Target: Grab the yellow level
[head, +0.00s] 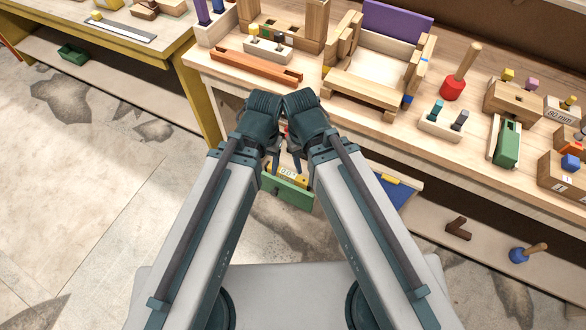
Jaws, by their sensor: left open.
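No yellow thing is clearly recognisable as a level. A small yellow block with dark markings (288,172) shows just beyond my grippers, in or behind a green tray (287,190) below the bench edge; my arms partly cover it. Another narrow yellow piece (391,179) lies by a blue panel (402,192) on the lower shelf, right of my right arm. My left gripper (276,160) is open, pointing down close to the marked yellow block, with no visible hold on it. My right gripper (297,160) is beside it, mostly hidden by its own wrist.
The wooden workbench (330,108) stands ahead, with an orange-brown tray (256,67), a wooden frame (378,68), a red plunger-like tool (453,88) and several blocks. A brown bracket (458,229) lies on the lower shelf. The floor at left is clear.

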